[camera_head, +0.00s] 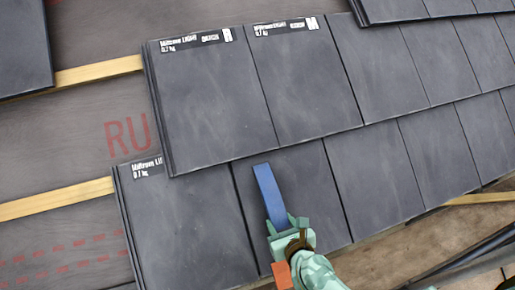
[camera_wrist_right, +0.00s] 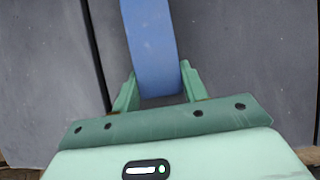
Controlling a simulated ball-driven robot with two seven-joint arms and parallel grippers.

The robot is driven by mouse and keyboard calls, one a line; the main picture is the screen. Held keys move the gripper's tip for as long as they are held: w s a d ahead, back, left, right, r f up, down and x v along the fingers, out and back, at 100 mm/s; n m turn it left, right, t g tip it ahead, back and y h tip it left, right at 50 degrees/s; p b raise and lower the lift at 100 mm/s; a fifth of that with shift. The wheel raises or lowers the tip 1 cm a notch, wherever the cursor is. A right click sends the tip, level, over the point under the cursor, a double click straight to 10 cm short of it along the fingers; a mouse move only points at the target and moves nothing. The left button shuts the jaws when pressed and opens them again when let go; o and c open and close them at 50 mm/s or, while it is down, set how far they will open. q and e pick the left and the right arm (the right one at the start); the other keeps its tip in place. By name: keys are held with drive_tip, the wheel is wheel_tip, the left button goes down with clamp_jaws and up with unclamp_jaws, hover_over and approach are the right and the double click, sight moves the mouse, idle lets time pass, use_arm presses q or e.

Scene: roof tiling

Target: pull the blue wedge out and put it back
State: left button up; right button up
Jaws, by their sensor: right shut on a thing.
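The blue wedge (camera_head: 269,194) is a long narrow bar lying along a dark grey tile in the lower row, in the head view. Its far end lies just below the lower edge of the upper tile row, and I cannot tell whether it touches that edge. My right gripper (camera_head: 288,227) is shut on the near end of the wedge. In the right wrist view the blue wedge (camera_wrist_right: 150,45) runs up out of the picture from between the two green fingers of my right gripper (camera_wrist_right: 158,90). My left gripper is in neither view.
Dark tiles (camera_head: 207,100) overlap in rows across the roof. Wooden battens (camera_head: 60,197) and grey underlay with red print (camera_head: 70,130) lie bare at the left. The tiles' lower edge and a dark pipe (camera_head: 470,255) are at the lower right.

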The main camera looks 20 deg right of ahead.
drive_tip(key=shift+s+r+p, duration=0.15)
drive_tip(key=shift+r+p, duration=0.25)
drive_tip(key=shift+r, duration=0.05)
drive_tip(key=s+r+p, duration=0.1)
drive_tip(key=r, duration=0.1)
drive_tip(key=s+r+p, duration=0.1)
drive_tip(key=p, duration=0.1)
drive_tip(key=shift+s+r+p, duration=0.1)
drive_tip(key=shift+r+p, duration=0.2)
drive_tip(key=shift+r, duration=0.05)
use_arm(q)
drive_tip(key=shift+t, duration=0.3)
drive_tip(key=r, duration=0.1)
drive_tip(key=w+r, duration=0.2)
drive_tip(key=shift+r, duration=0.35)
use_arm(e)
drive_tip(key=shift+f, duration=0.1)
